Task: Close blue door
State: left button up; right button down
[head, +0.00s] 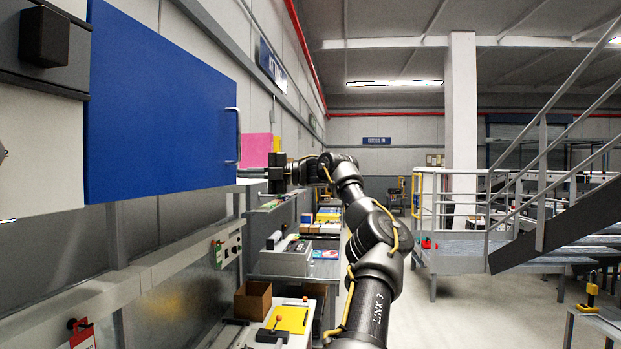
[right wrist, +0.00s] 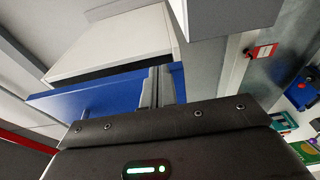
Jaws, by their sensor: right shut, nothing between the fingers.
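The blue door (head: 160,105) is a flat panel at the upper left of the head view, with a metal bar handle (head: 237,137) at its right edge. In the right wrist view the blue door (right wrist: 110,92) lies below a white cabinet body (right wrist: 115,45), with a dark strip between them; I cannot tell how far it stands open. My right gripper (head: 246,173) is shut and empty, close to the door's lower right corner, below the handle. Its fingers (right wrist: 158,88) overlap the blue panel in the wrist view; contact cannot be told. My left gripper is out of view.
A pink panel (head: 257,149) stands beyond the door. Below runs a bench with a grey bin (head: 284,262), a cardboard box (head: 252,300) and a yellow pad (head: 289,319). A metal staircase (head: 560,190) stands at the right. The floor (head: 465,315) between is clear.

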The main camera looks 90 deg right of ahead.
jog(key=shift+s, duration=0.15)
jog(key=shift+s, duration=0.1)
jog(key=s+d+b, duration=0.1)
jog(key=s+b, duration=0.1)
jog(key=s, duration=0.8)
jog(key=shift+s+d+b, duration=0.15)
jog(key=shift+s+b, duration=0.15)
